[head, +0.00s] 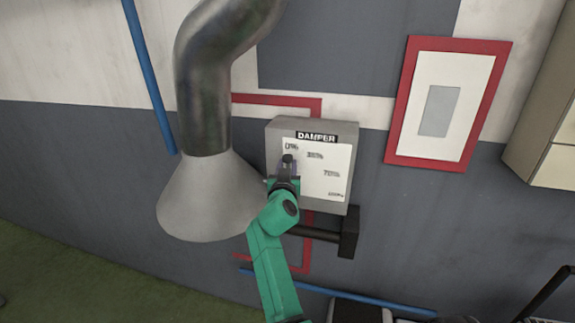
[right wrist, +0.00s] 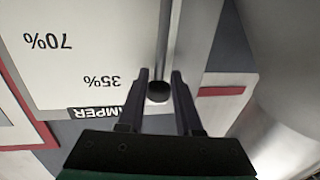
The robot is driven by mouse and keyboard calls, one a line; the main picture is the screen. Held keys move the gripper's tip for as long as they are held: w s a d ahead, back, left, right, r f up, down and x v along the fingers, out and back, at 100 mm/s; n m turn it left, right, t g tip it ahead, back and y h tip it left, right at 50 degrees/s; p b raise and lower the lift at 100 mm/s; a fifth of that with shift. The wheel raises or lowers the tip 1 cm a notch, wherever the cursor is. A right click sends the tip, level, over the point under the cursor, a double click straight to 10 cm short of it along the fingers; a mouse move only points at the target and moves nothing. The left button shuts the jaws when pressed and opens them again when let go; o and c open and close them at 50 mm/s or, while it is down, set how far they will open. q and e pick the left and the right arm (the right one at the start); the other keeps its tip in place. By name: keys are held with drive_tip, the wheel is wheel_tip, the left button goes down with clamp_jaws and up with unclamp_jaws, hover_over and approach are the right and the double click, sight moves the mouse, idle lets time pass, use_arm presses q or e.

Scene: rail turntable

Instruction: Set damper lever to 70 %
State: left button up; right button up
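The damper box (head: 357,150) is grey, mounted on the wall, with a white scale plate (head: 318,180) marked 0%, 35%, 70% and 100%. The lever is a thin metal rod (right wrist: 165,40) with a dark round knob (right wrist: 159,92), seen in the right wrist view. It stands on the 0% side of the 35% mark; my gripper hides much of it in the head view. My right gripper (head: 288,168) is at the plate's left part. My left gripper is not in view.
A metal duct with a wide cone (head: 205,195) stands close left of the box. A dark bar ending in a black block (head: 349,232) is below the box. A red-framed panel (head: 400,115) hangs to the right. The wall in front of the 70% side is clear.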

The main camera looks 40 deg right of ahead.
drive_tip(key=shift+w, duration=0.1)
clamp_jaws()
drive_tip(key=shift+d, duration=0.1)
